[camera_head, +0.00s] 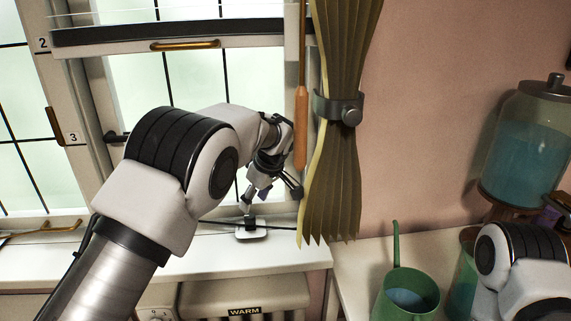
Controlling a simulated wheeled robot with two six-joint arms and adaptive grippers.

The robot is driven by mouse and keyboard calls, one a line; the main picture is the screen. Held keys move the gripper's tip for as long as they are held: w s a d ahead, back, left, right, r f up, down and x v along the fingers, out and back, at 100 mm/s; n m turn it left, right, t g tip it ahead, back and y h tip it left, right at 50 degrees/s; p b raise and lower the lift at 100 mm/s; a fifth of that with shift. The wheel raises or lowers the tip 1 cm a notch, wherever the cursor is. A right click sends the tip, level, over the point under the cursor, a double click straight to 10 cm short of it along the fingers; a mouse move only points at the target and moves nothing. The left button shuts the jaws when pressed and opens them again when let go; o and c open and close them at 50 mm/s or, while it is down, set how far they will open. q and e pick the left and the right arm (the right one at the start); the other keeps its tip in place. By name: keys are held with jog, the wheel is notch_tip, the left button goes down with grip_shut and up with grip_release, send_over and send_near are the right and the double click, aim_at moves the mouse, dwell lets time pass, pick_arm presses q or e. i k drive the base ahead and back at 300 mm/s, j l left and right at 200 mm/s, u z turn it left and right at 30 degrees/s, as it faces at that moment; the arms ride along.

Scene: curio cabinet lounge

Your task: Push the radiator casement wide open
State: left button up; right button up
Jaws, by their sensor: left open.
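The radiator casement (265,95) is the pale-framed window with dark glazing bars in the middle of the head view, above the radiator (245,300) marked WARM. Its dark handle (115,137) shows at its left side. I cannot tell how far it stands open. My left arm covers much of its lower part. My left gripper (270,194) is open and empty, low in front of the casement's right side, just above a dark stay rod and its small pale base (251,234) on the sill. Touching is unclear. My right arm shows at the lower right; its gripper is out of view.
An olive curtain (345,170) with a tieback hangs right of my left gripper. A wooden-handled cord (301,130) hangs close by. A dark-railed blind (180,32) crosses the top. A green watering can (405,295) and a blue-filled jar (525,150) stand at right.

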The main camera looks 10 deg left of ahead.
aim_at(99, 73)
jog(key=k+j, duration=0.75)
jog(key=k, duration=0.1)
